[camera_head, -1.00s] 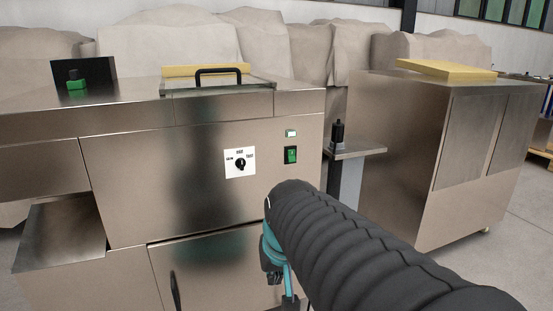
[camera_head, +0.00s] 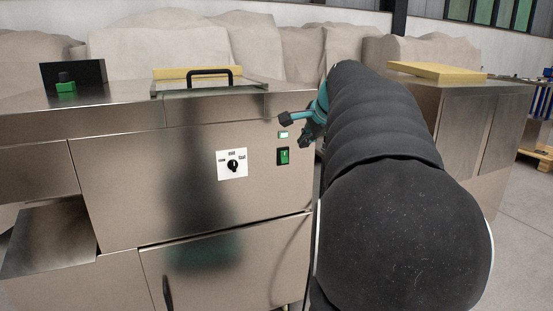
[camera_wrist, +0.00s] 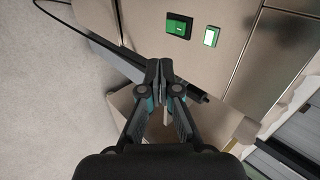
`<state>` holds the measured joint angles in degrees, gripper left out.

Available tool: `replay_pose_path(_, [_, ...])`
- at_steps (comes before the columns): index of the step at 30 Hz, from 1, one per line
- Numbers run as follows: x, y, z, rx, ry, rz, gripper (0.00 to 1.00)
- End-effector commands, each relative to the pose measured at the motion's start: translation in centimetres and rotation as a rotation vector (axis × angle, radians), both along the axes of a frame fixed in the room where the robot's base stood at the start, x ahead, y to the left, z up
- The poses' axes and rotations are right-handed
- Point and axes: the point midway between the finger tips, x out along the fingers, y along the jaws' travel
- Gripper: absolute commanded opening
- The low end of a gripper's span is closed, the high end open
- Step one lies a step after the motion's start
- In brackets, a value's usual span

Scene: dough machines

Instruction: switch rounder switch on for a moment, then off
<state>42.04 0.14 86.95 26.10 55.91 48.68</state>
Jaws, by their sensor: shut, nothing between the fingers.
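The rounder switch is a green rocker in a black frame (camera_head: 283,156) on the front of the steel machine, near its right edge. It shows in the wrist view (camera_wrist: 178,27) at the top, past my fingertips. A small lit green-white indicator (camera_head: 283,135) sits just above it in the head view and to its right in the wrist view (camera_wrist: 210,36). My gripper (camera_wrist: 159,69) is shut and empty, its tips apart from the switch. In the head view my gripper (camera_head: 302,124) is up beside the machine's right edge, partly hidden by my arm.
A rotary dial on a white plate (camera_head: 233,165) is left of the switch. A black-handled lid (camera_head: 208,86) and a green button on a black box (camera_head: 66,87) are on top. Another steel cabinet with a yellow board (camera_head: 436,72) stands to the right, partly behind my arm.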

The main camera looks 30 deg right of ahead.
Motion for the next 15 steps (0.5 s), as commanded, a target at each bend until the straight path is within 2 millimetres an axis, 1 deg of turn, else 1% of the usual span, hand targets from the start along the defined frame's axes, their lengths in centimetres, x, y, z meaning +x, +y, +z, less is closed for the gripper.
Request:
replay_pose_path(4, [-0.04, 0.06, -0.04, 0.030, -0.004, -0.029, 0.00])
replay_pose_path(15, [0.06, 0.06, -0.21, 0.031, -0.003, -0.032, 0.00])
